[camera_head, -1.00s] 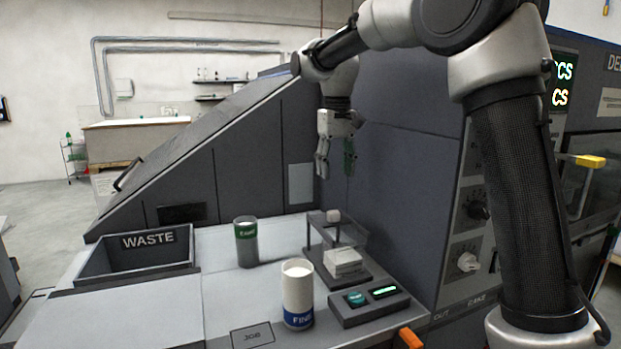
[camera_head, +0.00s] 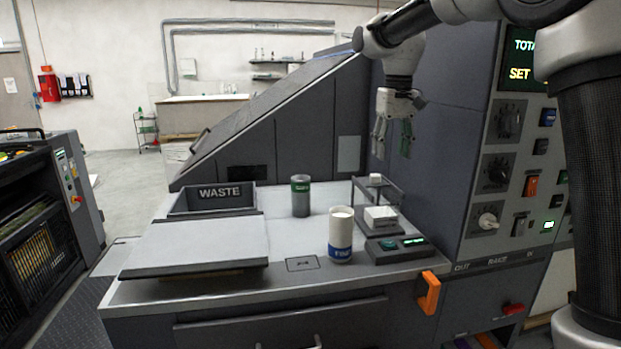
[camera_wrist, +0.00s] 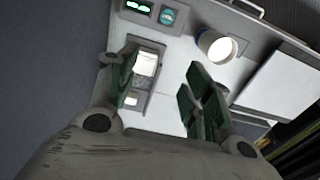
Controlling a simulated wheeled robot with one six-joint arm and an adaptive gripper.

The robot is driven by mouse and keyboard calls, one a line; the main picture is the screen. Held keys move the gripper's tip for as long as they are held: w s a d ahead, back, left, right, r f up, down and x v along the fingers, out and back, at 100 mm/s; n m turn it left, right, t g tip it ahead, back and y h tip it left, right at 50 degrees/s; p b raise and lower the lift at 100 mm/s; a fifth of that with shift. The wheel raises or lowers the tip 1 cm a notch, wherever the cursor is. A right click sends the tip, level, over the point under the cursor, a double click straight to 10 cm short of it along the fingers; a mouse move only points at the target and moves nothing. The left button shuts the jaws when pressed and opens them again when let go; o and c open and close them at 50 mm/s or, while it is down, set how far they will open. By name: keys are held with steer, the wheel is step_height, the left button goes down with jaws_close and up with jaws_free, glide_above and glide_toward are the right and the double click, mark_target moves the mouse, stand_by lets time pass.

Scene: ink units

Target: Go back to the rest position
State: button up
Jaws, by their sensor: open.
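My gripper (camera_head: 392,138) hangs fingers down above the back right of the worktop, in front of the dark machine wall. It is open, with nothing between its fingers. In the wrist view my gripper (camera_wrist: 160,88) also shows its green finger pads apart, with a scale (camera_wrist: 150,85) below them. In the head view the scale (camera_head: 372,222) stands under the gripper, with a pale block on its pan.
A white jar with a blue label (camera_head: 341,235) and a dark green-labelled jar (camera_head: 300,196) stand on the worktop (camera_head: 300,232). A WASTE bin (camera_head: 228,207) is at its left. A control panel (camera_head: 499,170) rises at right. An orange handle (camera_head: 428,292) juts from the front.

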steer(key=s+d+f+t, duration=0.1)
steer(key=s+d, duration=0.4)
steer(key=s, duration=0.5)
steer(key=s+d+f+m+t, duration=0.1)
steer(key=s+d+f, duration=0.2)
steer(key=s+d, duration=0.3)
steer(key=s+d+f+m+t, duration=0.1)
steer(key=s+d, duration=0.4)
steer(key=s, duration=1)
steer(key=shift+s+d+f+t, duration=0.3)
steer(key=shift+s+f+t, duration=0.1)
steer(key=shift+f+t, duration=0.15)
